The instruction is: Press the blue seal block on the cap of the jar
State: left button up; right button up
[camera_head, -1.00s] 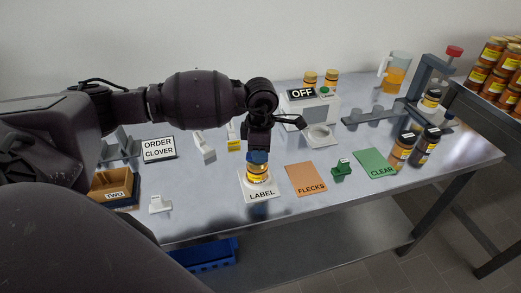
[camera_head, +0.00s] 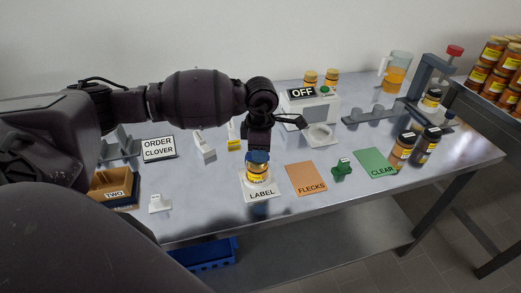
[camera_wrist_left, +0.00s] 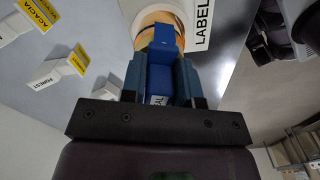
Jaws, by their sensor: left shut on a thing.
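The jar (camera_head: 257,175) stands upright on the white LABEL mat (camera_head: 262,195), with an amber body and a yellow label. My left gripper (camera_head: 258,152) points down directly over it. In the left wrist view the gripper (camera_wrist_left: 162,80) is shut on the blue seal block (camera_wrist_left: 163,52). The block's far end overlaps the jar's round cap (camera_wrist_left: 150,20) in that view and looks to be at or touching it. The gripper hides most of the cap in the head view. My right gripper is not in view.
An orange FLECKS mat (camera_head: 307,179), a green block (camera_head: 341,170) and a green CLEAR mat (camera_head: 376,163) lie to the right. Two dark-capped jars (camera_head: 414,147) stand beyond. A wooden TWO box (camera_head: 106,182) and a small white block (camera_head: 158,203) are at left.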

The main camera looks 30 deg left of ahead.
pick_arm(q)
jog(key=shift+f, duration=0.1)
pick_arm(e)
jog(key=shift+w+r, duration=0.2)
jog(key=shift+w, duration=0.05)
pick_arm(q)
jog(key=shift+r+p, duration=0.65)
jog(key=shift+r, duration=1.15)
jog(key=shift+r+p, duration=0.75)
jog(key=shift+r, duration=0.55)
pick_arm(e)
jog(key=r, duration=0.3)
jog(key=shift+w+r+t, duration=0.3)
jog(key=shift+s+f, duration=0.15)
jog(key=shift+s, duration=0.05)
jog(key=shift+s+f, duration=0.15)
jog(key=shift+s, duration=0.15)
